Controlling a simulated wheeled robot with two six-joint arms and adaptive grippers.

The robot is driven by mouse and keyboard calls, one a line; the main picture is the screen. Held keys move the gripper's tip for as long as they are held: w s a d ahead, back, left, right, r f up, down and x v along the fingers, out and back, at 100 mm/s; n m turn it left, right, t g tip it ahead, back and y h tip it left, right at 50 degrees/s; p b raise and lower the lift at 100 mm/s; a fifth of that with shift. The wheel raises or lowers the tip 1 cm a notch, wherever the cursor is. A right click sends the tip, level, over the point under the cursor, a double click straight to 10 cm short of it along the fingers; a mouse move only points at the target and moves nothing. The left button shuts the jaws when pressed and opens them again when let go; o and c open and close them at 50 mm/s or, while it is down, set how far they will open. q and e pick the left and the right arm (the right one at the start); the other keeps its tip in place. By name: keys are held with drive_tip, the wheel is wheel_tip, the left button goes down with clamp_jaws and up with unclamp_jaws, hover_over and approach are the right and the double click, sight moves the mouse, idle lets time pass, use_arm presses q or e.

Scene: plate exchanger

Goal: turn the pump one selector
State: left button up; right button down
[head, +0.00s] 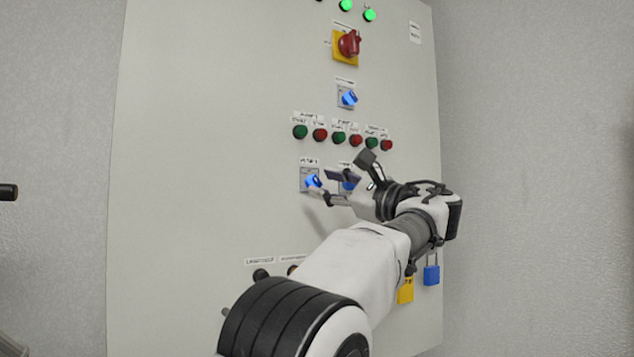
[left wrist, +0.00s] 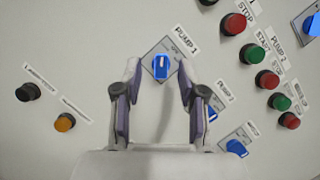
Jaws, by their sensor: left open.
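The pump one selector is a blue knob (head: 313,181) on a square grey plate, low on the cabinet front in the head view. In the left wrist view the knob (left wrist: 161,66) sits below its PUMP 1 label. My left gripper (head: 322,184) reaches it from the lower right, open and empty. In the left wrist view its fingertips (left wrist: 160,74) stand on either side of the knob, with a gap on both sides. I cannot tell how far the tips reach over the knob. My right gripper is not in view.
A second blue selector (head: 348,184) is close by, partly hidden by my left gripper. Green and red buttons (head: 339,138), another blue selector (head: 349,97) and a red-yellow rotary switch (head: 348,45) are above. Yellow (head: 405,290) and blue (head: 431,274) padlocks hang lower right.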

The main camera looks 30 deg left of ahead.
use_arm(q)
drive_tip(key=w+v, duration=0.1)
drive_tip(key=v, duration=0.7)
drive_tip(key=shift+s+d+f, duration=0.2)
drive_tip(key=shift+s+d, duration=0.15)
drive_tip(key=shift+s, duration=0.05)
